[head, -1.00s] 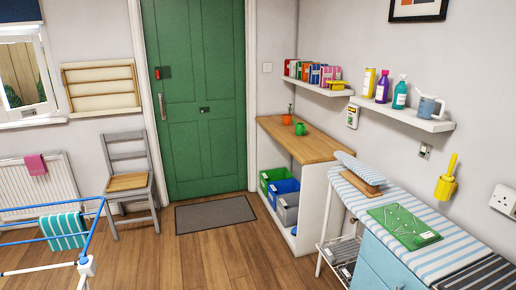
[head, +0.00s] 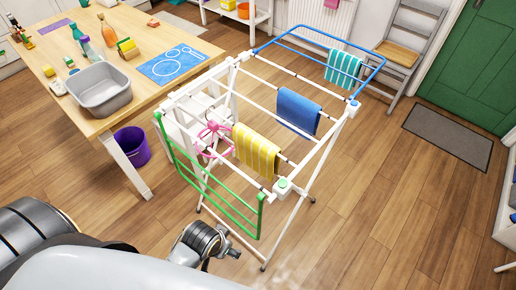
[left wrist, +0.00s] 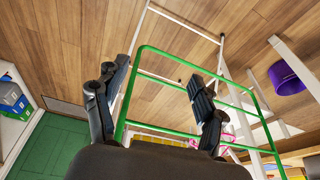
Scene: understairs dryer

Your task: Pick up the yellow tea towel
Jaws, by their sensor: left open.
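The yellow tea towel (head: 257,150), with pale stripes, hangs over a rail of the white clothes airer (head: 297,213), near its green end frame (head: 226,202). In the head view, part of my left arm's end shows low in the picture, below the green frame and short of the towel. My right gripper is not in view.
A blue towel (head: 298,111) and a teal striped towel (head: 344,68) hang farther along the airer. A pink hanger (head: 213,131) is beside the yellow towel. A wooden table (head: 130,97) with a grey basin (head: 102,90) stands left, a purple bucket (head: 132,146) by it.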

